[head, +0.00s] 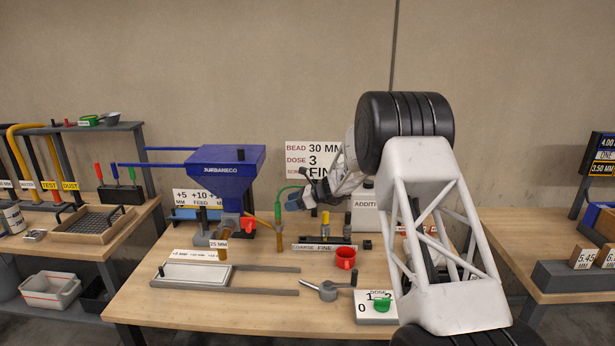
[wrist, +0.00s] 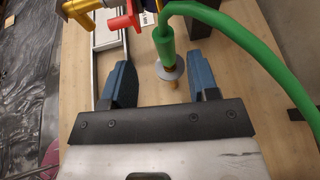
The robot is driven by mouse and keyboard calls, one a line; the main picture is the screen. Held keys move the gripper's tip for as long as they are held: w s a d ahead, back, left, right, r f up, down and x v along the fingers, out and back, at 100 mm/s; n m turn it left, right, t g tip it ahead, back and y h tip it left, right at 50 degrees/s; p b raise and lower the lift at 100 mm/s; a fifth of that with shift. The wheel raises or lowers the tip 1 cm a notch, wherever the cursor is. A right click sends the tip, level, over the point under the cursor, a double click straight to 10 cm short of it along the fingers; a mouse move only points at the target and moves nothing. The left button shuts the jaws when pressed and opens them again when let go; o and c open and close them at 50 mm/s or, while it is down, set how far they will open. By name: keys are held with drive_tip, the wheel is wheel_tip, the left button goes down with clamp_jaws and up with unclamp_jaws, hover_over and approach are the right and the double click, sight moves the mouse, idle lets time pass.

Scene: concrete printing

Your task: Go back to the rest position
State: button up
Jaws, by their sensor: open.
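My gripper (head: 298,199) is open, above the middle of the workbench (head: 240,318), just right of the blue hopper machine (head: 226,163). My white arm reaches down to it from the right. In the wrist view my gripper (wrist: 164,82) has its two blue fingers spread apart. A green hose (wrist: 232,35) with a green grip (wrist: 165,45), a grey disc and a brass tip shows between and beyond the fingers, with visible gaps on both sides. In the head view the green hose (head: 279,203) hangs just left of the gripper.
A sign (head: 311,159) stands behind. Side tables flank the bench on the left (head: 90,246) and right (head: 520,235). The bench front is largely bare.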

drive_tip(key=s+d+r+n+h, duration=0.25)
drive_tip(key=s+d+r, duration=0.35)
drive_tip(key=s, duration=0.5)
drive_tip(key=s+d+r+n+h, duration=0.2)
drive_tip(key=s+d+r+n, duration=0.2)
drive_tip(key=s+r, duration=0.55)
drive_tip(key=s+d+r+n+h, duration=0.25)
drive_tip(key=s+d+r, duration=0.25)
drive_tip(key=s, duration=0.9)
drive_tip(key=s+d+f+n+h, duration=0.1)
drive_tip(key=s+d+n+h, duration=0.1)
drive_tip(key=s, duration=1)
drive_tip(key=s+d+f+n+h, duration=0.1)
drive_tip(key=s+d+n+h, duration=0.1)
drive_tip(key=s+d+n, duration=0.2)
drive_tip(key=s+d+f+n+t+h, duration=0.1)
drive_tip(key=s+d, duration=0.7)
drive_tip(key=s, duration=1.2)
drive_tip(key=n+h, duration=0.1)
drive_tip(key=n, duration=0.1)
drive_tip(key=shift+s+n+h, duration=0.2)
drive_tip(key=shift+n+h, duration=0.1)
drive_tip(key=shift+n, duration=0.1)
